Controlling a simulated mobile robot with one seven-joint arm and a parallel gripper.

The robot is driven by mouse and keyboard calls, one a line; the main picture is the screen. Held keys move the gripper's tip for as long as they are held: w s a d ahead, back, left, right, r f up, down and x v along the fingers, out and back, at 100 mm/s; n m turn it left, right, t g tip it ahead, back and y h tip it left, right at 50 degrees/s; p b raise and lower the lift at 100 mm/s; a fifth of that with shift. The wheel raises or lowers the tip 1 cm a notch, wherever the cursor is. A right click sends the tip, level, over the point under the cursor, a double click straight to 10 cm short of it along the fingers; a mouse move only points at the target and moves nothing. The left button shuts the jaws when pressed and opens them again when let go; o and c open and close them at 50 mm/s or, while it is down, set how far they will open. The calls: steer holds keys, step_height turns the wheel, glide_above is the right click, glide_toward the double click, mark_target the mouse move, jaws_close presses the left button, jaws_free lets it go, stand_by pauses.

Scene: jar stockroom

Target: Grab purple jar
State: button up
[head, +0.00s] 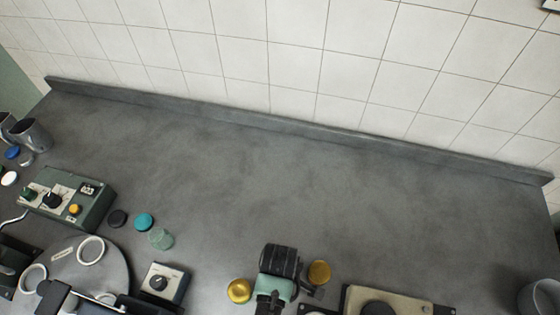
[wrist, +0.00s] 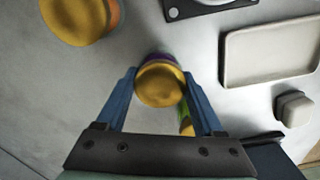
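In the wrist view, a jar with a gold lid (wrist: 160,86) stands between the two blue fingers of my gripper (wrist: 160,78). A strip of its purple body (wrist: 179,62) shows past the lid's upper right edge. The fingers lie close along both sides of the lid; I cannot tell whether they press on it. Most of the jar's body is hidden under the lid. I cannot make out the purple jar surely in the head view.
Another gold-lidded jar with an orange body (wrist: 113,16) stands upper left in the wrist view. A yellow-green thing (wrist: 186,123) lies by the right finger. A pale tray (wrist: 268,52) and small pale block (wrist: 293,109) are right. The rear counter (head: 300,185) is clear.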

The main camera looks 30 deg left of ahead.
jaws_close()
steer(key=shift+r, duration=0.1)
